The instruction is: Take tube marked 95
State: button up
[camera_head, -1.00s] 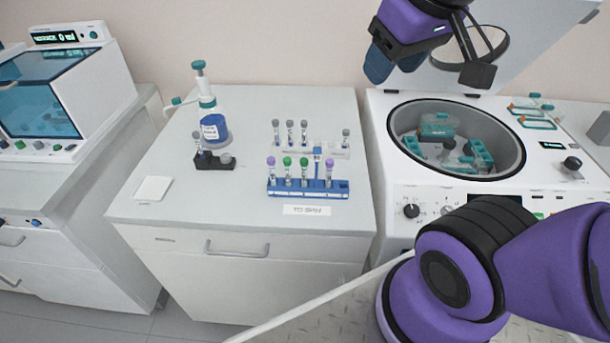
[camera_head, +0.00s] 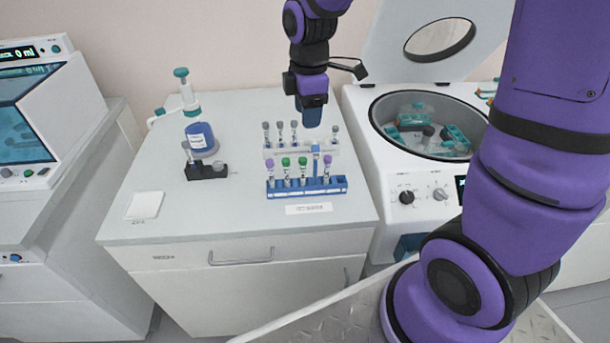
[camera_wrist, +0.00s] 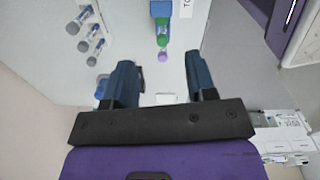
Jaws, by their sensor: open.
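A blue rack (camera_head: 308,188) on the bench holds upright tubes with purple and green caps: a purple one (camera_head: 270,169) at the left, two green ones (camera_head: 294,168) and a purple one (camera_head: 327,167) at the right. Tube numbers are too small to read, so I cannot tell which is 95. My gripper (camera_head: 312,118) is open and empty, pointing down above the area behind the blue rack. In the wrist view my gripper (camera_wrist: 159,65) has its fingers spread, with a purple cap (camera_wrist: 162,56) and a green cap (camera_wrist: 162,28) showing beyond the gap.
A pale rack (camera_head: 325,148) with several grey-capped tubes stands behind the blue one. A dispenser bottle (camera_head: 201,137) and a dark holder (camera_head: 207,172) stand left. An open centrifuge (camera_head: 412,160) is at right. The bench front left, near a white pad (camera_head: 144,205), is mostly clear.

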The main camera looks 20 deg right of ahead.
jog(key=f, duration=0.2)
jog(key=n, duration=0.1)
send_over(303, 159)
jog(key=f, duration=0.5)
jog(key=shift+w+d+f, duration=0.15)
jog(key=shift+d+f, duration=0.05)
jog(key=shift+d, duration=0.1)
jog(key=f, duration=0.3)
jog(key=shift+a+f, duration=0.3)
jog(key=shift+f, duration=0.85)
jog(key=c, duration=0.8)
